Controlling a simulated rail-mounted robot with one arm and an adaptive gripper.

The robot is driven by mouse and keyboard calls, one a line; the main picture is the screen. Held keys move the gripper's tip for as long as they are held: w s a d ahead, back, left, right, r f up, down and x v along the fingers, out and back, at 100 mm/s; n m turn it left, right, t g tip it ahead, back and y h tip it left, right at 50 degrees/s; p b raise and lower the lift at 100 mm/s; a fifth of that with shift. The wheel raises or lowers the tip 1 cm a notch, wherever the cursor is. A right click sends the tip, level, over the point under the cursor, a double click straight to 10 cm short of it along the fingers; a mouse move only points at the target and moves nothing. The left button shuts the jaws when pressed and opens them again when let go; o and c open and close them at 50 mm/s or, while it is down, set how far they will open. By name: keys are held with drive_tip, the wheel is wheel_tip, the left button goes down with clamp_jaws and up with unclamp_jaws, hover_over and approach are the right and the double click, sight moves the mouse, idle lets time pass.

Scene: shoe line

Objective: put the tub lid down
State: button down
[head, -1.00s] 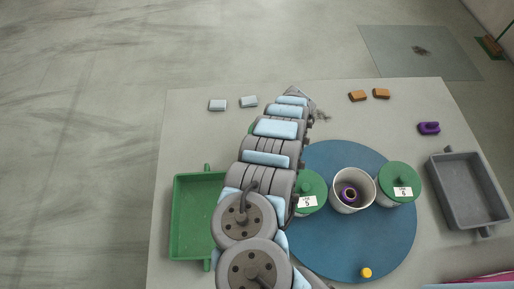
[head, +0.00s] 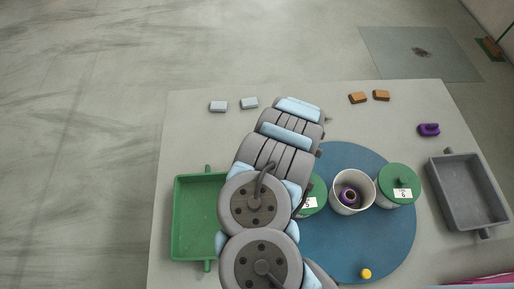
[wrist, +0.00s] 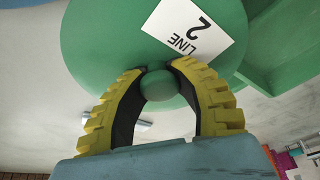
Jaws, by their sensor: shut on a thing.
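In the wrist view my gripper (wrist: 157,70) has its yellow ribbed fingers closed around the round green knob of the tub lid (wrist: 110,35). The lid is a green disc with a white label reading LINE 2. An open white tub (head: 337,204) stands on a round blue mat (head: 340,247), with a purple ringed thing (head: 350,196) inside. Green-lidded tubs stand on both sides: one labelled 5 (head: 317,196), partly behind my arm, and one labelled 6 (head: 396,174).
A green tray (head: 190,262) lies left of my arm, a grey tray (head: 440,190) at the right. A yellow piece (head: 366,273) lies on the mat.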

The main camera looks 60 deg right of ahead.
drive_tip(key=shift+w+d+f+b, duration=0.45)
drive_tip(key=shift+w+d, duration=0.05)
drive_tip(key=shift+d, duration=0.1)
drive_tip(key=shift+w+d+f+b, duration=0.4)
drive_tip(key=shift+w+d, duration=0.1)
drive_tip(key=shift+d, duration=0.1)
drive_tip(key=w+d+f+b, duration=0.4)
drive_tip(key=d+b, duration=0.1)
drive_tip(key=shift+w+f+b, duration=0.2)
drive_tip(key=shift+f+b, duration=0.1)
drive_tip(key=shift+b, duration=0.05)
drive_tip(key=shift+w+d+f, duration=0.15)
drive_tip(key=shift+d+f, duration=0.05)
drive_tip(key=shift+d, duration=0.05)
drive_tip(key=shift+w+d+f+b, duration=0.2)
drive_tip(key=shift+f+b, duration=0.15)
drive_tip(key=shift+f, duration=0.05)
drive_tip(key=shift+w+d+f+b, duration=0.2)
drive_tip(key=shift+f+b, duration=0.1)
drive_tip(key=shift+f, duration=0.1)
drive_tip(key=shift+w+d+f+b, duration=0.2)
drive_tip(key=shift+d+f+b, duration=0.05)
drive_tip(key=shift+f+b, duration=0.15)
